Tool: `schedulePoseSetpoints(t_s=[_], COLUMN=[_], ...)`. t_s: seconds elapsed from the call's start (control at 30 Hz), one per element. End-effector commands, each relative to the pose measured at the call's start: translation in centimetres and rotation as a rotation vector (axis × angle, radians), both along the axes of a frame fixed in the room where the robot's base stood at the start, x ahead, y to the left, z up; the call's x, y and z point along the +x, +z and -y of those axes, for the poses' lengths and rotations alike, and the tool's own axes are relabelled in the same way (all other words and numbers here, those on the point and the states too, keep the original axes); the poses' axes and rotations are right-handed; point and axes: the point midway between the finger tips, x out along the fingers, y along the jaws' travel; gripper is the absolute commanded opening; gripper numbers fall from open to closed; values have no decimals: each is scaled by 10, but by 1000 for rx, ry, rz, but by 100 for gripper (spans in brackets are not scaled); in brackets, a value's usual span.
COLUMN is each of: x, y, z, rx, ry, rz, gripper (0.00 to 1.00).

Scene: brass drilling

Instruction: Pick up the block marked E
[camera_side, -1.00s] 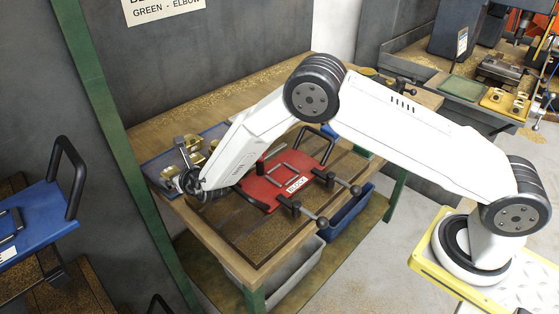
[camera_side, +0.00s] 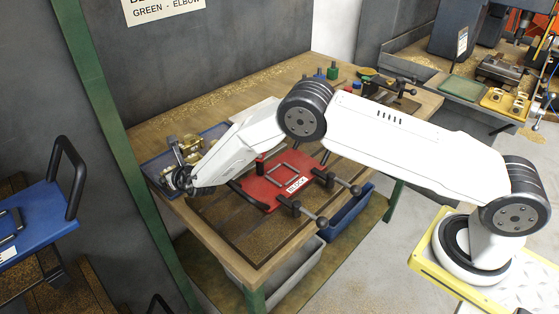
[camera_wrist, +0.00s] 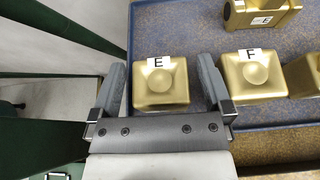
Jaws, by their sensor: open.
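The brass block marked E (camera_wrist: 161,88) is in the wrist view, a square piece with a round dimple on top and a white label. My gripper (camera_wrist: 163,92) is open, with one finger on each side of it. Whether the fingers touch the block, I cannot tell. In the side view my gripper (camera_side: 178,165) is at the left end of the table, over the blue tray, and the block marked E cannot be made out there.
The block marked F (camera_wrist: 251,70) sits close to the right of my right finger. Another labelled brass piece (camera_wrist: 262,14) lies behind on the blue tray (camera_wrist: 185,28). A red plate marked BLOCK (camera_side: 272,193) with clamps lies to the right on the table. A green post (camera_side: 95,100) stands left.

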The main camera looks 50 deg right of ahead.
Motion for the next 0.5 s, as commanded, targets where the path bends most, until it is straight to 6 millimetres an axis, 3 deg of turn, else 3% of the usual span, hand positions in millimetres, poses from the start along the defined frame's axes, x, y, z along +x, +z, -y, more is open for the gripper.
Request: schedulePoseSetpoints(t_s=[0.5], x=[6], y=[-3], z=[0], rx=[-1], ry=[1], rz=[0], gripper=[100])
